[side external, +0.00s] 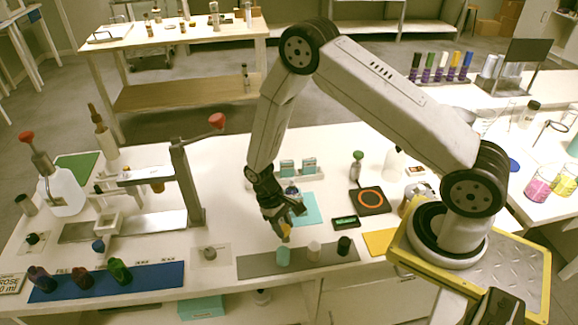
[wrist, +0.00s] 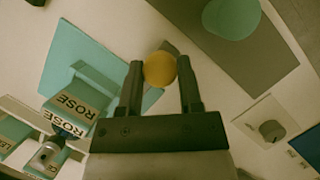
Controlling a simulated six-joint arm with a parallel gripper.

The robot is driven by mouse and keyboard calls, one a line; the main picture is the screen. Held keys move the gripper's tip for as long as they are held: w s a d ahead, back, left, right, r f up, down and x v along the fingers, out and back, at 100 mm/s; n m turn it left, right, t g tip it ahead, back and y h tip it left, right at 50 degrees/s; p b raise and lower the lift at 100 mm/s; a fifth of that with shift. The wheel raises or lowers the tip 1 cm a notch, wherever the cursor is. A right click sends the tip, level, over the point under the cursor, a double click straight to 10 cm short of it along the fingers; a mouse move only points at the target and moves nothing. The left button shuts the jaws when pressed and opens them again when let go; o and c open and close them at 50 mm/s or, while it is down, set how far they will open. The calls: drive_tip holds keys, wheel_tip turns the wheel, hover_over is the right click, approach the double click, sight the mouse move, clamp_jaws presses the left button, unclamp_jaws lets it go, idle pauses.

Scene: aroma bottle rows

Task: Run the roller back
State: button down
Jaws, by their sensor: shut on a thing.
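My gripper (wrist: 160,80) points down over the table, its two fingers shut on a round orange piece (wrist: 160,68). In the side view my gripper (side external: 284,232) hangs just behind the grey mat, with the orange piece (side external: 286,238) below its fingertips. The piece is close to a teal bottle or cap (side external: 283,257) on that mat, which also shows in the wrist view (wrist: 231,15). I cannot tell for certain which thing is the roller.
A blue mat (side external: 150,283) with several dark bottles is at left. A red-knobbed lever press (side external: 190,180) stands behind it. A teal sheet (side external: 308,210) lies behind my gripper.

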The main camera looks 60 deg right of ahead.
drive_tip(key=shift+w+a, duration=0.2)
drive_tip(key=shift+w, duration=0.1)
drive_tip(key=shift+c, duration=2.4)
unclamp_jaws()
drive_tip(key=shift+o, duration=1.1)
drive_tip(key=shift+s, duration=0.1)
drive_tip(key=shift+r, duration=0.1)
drive_tip(key=v, duration=0.7)
drive_tip(key=shift+r, duration=0.4)
